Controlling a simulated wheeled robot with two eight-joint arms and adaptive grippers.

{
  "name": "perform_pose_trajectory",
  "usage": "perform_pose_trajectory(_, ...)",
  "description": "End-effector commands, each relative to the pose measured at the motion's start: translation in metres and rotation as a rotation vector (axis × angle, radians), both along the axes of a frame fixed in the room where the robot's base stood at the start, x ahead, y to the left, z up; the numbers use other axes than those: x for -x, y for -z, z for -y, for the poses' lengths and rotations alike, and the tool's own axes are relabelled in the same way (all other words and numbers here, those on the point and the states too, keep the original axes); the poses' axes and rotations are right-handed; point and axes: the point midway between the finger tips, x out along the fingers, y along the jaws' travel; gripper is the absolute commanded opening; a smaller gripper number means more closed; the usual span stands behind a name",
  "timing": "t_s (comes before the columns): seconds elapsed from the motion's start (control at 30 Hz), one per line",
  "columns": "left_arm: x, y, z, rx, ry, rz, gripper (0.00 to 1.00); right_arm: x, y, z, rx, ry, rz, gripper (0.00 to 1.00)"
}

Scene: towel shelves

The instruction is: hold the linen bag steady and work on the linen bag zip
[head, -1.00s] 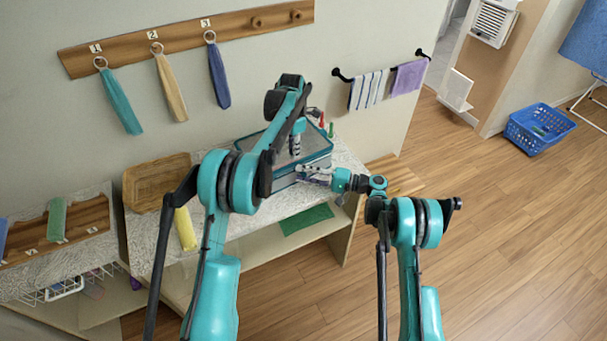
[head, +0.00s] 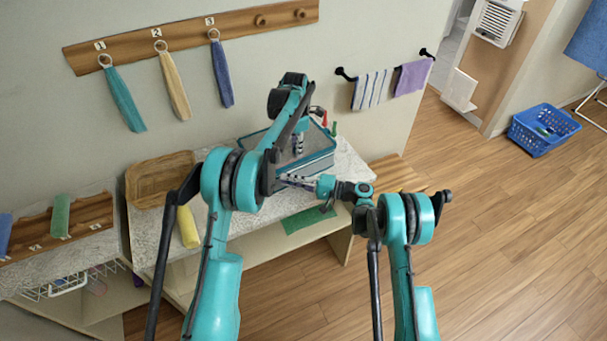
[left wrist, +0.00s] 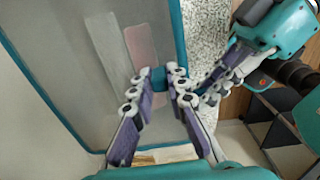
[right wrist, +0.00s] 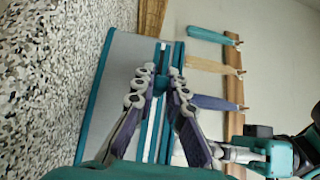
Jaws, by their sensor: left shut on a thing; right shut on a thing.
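The linen bag (head: 318,162) is a grey box with teal edges on the speckled counter. Its grey top (left wrist: 70,50) fills the left of the left wrist view, and a side with pale zip lines (right wrist: 118,85) shows in the right wrist view. My left gripper (head: 298,148) is over the bag, shut on a small teal tab (left wrist: 158,76) at its edge. My right gripper (head: 282,180) is low at the bag's front left, shut on a small teal piece at the zip line (right wrist: 160,84). The zip pull itself is mostly hidden by the fingers.
A wooden tray (head: 150,182) and yellow towel (head: 188,228) lie left of the bag. A green cloth (head: 308,218) lies on the shelf below. Numbered towels hang from a wall rack (head: 130,52). Floor at right is open, with a blue basket (head: 540,133).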

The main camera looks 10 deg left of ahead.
Motion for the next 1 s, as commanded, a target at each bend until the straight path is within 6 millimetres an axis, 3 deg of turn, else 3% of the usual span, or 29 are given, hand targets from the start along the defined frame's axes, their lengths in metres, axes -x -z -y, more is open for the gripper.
perform_pose_trajectory(0.1,0.0,0.0,0.0,0.001,0.0,-0.001,0.0,0.023,0.0,-0.025,0.002,-0.005,0.001,0.0)
perform_pose_trajectory(0.23,0.0,0.0,0.0,0.001,0.001,-0.001,0.0,0.037,0.001,-0.041,0.002,-0.003,0.001,0.0)
perform_pose_trajectory(0.63,0.0,0.0,0.001,0.001,0.001,0.0,0.0,0.043,0.001,-0.048,0.002,-0.005,0.001,0.0)
perform_pose_trajectory(0.67,0.0,0.0,0.001,0.001,0.001,0.0,0.0,0.043,0.001,-0.048,0.002,-0.005,0.001,0.2)
perform_pose_trajectory(0.7,0.0,0.0,0.001,0.002,0.001,0.001,0.0,0.043,0.001,-0.048,0.002,-0.005,0.001,0.3)
perform_pose_trajectory(0.73,0.0,0.0,0.001,0.002,0.001,0.001,0.0,0.043,0.001,-0.048,0.002,-0.004,0.001,0.34)
perform_pose_trajectory(1.0,0.0,0.0,0.001,0.002,0.001,0.001,0.0,0.042,0.0,-0.046,0.001,-0.001,0.0,0.34)
